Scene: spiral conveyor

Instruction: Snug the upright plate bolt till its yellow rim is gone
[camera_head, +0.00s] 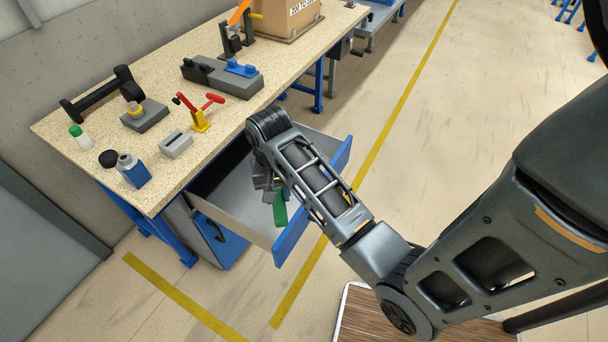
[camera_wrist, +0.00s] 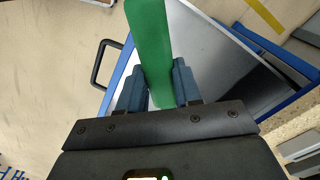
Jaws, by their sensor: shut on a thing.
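My gripper (camera_head: 272,188) is over the open drawer at the bench front, pointing down. It is shut on a long green object (camera_head: 280,208), of which the head view shows only the end. In the wrist view the green object (camera_wrist: 150,45) stands between the two blue-grey fingers of my gripper (camera_wrist: 157,72), and its far end leaves the picture. A grey block (camera_head: 146,120) on the bench carries a fitting with a yellow ring (camera_head: 133,107). I cannot tell whether this is the upright plate bolt.
The grey drawer (camera_head: 232,200) has a blue front and stands open under my arm. On the bench (camera_head: 110,210) are a red-handled yellow clamp (camera_head: 200,120), a blue bottle (camera_head: 135,175), a black stand with an orange lever (camera_head: 232,42) and a cardboard box (camera_head: 278,18). Open floor lies right.

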